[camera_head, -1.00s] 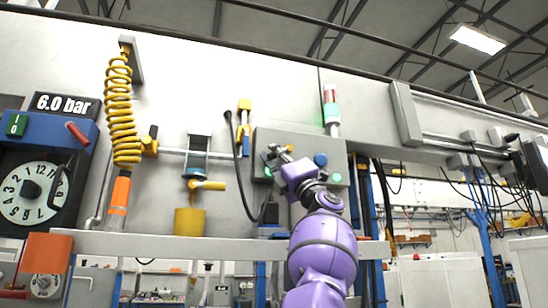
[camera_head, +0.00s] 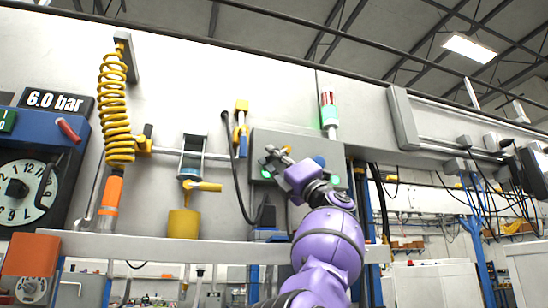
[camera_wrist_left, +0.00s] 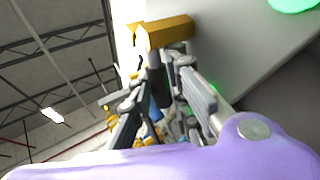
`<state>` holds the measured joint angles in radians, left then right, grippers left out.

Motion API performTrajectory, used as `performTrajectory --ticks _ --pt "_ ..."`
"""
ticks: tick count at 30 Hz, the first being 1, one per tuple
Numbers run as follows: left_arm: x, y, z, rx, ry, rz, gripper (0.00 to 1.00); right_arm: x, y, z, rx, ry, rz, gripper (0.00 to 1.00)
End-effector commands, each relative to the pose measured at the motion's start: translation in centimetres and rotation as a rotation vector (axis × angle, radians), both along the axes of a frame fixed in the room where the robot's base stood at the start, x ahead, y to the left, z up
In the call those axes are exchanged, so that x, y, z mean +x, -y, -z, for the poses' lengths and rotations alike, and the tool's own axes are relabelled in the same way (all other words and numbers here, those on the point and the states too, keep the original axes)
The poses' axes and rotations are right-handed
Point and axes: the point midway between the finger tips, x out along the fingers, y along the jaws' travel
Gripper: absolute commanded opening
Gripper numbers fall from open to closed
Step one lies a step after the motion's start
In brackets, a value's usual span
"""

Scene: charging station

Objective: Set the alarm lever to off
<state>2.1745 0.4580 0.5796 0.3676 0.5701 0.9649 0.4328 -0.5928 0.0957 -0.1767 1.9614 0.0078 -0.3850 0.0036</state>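My left gripper (camera_head: 277,158) is in front of the grey control box (camera_head: 318,142), at its left half. Its two fingers look apart in the head view. In the left wrist view the fingers (camera_wrist_left: 165,82) point at a yellow handle (camera_wrist_left: 165,33) that sticks out close beyond the tips. I take it for the alarm lever, but its base is hidden and I cannot tell whether a finger touches it. My right gripper is not in view.
A yellow-and-blue valve lever (camera_head: 241,130) and a black hose (camera_head: 236,170) are left of the box. A yellow coiled hose (camera_head: 116,105) hangs farther left, near a blue panel with a red lever (camera_head: 68,130). A grey ledge (camera_head: 170,246) runs below.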

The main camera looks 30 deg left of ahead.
Motion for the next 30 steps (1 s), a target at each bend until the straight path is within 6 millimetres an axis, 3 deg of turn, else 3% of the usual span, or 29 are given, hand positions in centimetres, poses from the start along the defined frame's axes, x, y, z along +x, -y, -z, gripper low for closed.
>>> performTrajectory --ticks 17,21,30 --pt "0.2 0.9 0.8 0.004 -0.004 0.004 0.24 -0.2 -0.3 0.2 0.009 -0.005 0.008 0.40" --pt "0.1 1.9 2.1 0.002 -0.005 0.003 0.24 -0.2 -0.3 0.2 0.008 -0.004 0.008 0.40" --pt "-0.2 6.3 6.6 0.001 -0.004 0.004 0.24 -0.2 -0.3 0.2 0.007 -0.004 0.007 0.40"
